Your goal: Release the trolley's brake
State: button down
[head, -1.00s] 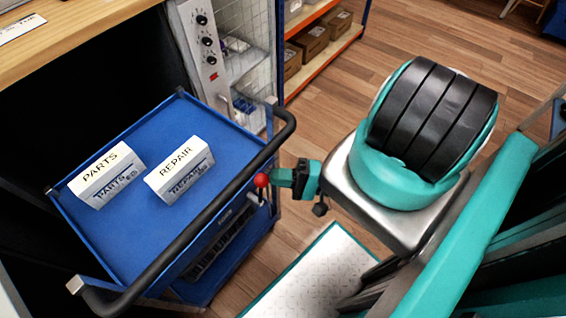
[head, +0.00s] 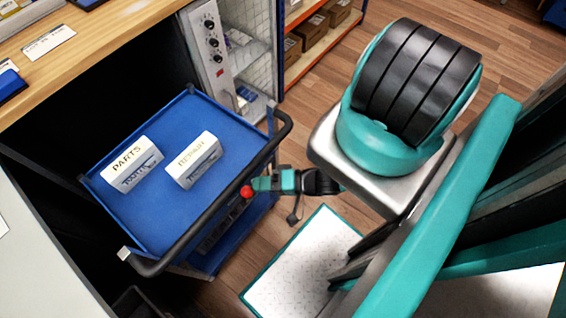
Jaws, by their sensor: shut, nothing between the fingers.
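The blue trolley (head: 178,226) stands left of centre, with a black push handle (head: 212,207) along its near right side. The brake lever's red knob (head: 247,191) shows just outside the handle. My gripper (head: 256,185) is teal and shut, with its tip right at the red knob. I cannot tell whether it touches the knob. The lever's shaft below the knob is mostly hidden. Two white blocks, one marked PARTS (head: 132,164) and one probably marked REPAIR (head: 194,160), lie on the trolley's top tray.
A wooden bench (head: 95,50) runs behind the trolley at upper left. A grey panel with knobs (head: 208,50) and a wire cage stand behind it. A shelf with brown boxes (head: 313,30) is at the back. Wooden floor (head: 300,120) is open between shelf and arm.

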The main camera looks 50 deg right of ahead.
jog(key=shift+s+a, duration=0.1)
jog(key=shift+a, duration=0.25)
dwell(0.3)
